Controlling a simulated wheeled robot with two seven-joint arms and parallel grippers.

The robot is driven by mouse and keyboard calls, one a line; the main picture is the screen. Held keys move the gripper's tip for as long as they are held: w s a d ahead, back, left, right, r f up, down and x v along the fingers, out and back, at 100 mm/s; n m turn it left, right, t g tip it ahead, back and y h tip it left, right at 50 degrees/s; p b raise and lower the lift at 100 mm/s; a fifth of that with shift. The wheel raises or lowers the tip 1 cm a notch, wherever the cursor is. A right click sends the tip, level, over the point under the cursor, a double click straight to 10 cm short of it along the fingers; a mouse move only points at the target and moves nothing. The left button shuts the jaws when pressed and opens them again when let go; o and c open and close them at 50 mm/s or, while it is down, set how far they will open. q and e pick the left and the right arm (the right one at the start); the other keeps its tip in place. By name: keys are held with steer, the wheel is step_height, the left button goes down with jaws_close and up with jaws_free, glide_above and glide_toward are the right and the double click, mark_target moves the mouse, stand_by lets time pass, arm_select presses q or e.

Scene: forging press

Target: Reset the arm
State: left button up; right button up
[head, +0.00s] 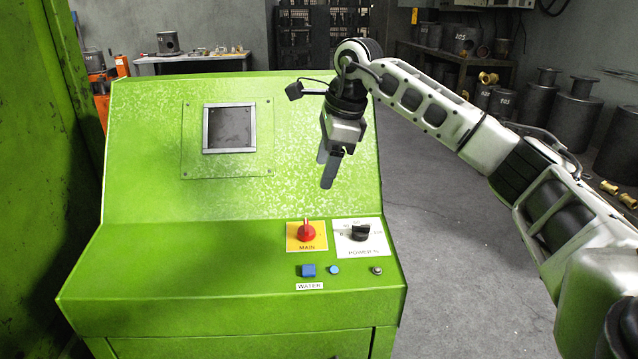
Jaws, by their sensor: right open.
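My right arm comes in from the right edge and bends down at its wrist. Its gripper (328,168) hangs in front of the sloped face of the green control console (150,240), fingers pointing down, open and empty. It is above the panel controls and apart from them. Below it are the red MAIN knob (306,233) on a yellow plate and the black POWER knob (360,233) on a white plate. My left gripper is not in view.
A small framed window (229,128) is set in the console's sloped face. A green machine wall (40,150) stands at the left. Grey floor (440,230) is open right of the console. Several dark cylinders (575,110) and a shelf stand farther back right.

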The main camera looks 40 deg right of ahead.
steer(key=shift+v, duration=0.85)
steer(key=shift+a, duration=0.1)
